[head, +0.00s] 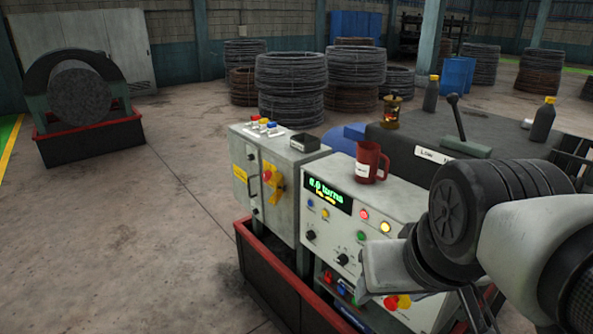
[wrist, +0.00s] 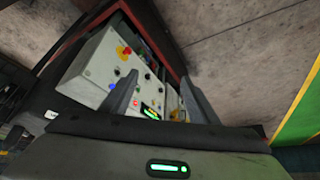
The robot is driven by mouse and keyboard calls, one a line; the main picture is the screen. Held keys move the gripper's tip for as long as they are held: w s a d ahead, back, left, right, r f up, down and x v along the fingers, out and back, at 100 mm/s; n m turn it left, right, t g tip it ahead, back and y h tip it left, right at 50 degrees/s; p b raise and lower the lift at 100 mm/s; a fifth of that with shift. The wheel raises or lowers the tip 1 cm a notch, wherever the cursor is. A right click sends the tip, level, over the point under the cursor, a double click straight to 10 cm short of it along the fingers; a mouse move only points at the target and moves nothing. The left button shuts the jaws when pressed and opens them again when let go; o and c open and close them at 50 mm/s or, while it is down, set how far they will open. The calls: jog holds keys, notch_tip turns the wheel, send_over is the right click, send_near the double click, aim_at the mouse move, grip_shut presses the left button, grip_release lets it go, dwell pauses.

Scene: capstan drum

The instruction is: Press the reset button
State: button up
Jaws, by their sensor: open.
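The light grey control panel (head: 345,228) carries a green-lit display (head: 328,192), several coloured buttons and dark knobs. A blue button (head: 310,203), a yellow button (head: 325,213), a lit red button (head: 364,213) and a green button (head: 361,236) show on it. Button labels are too small to read, so I cannot tell which is reset. A red-and-yellow mushroom switch (head: 397,301) is low on the panel. In the wrist view, my gripper (wrist: 160,78) is open and empty, its fingers spread in front of the panel (wrist: 92,72). My arm hides the panel's right part in the head view.
A grey cabinet (head: 282,178) with a yellow-and-red rotary switch (head: 273,184) stands left of the panel. A red mug (head: 368,160) stands on the panel housing's top. A dark machine with a lever (head: 456,116) is behind.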

grip_shut()
dwell(1.6)
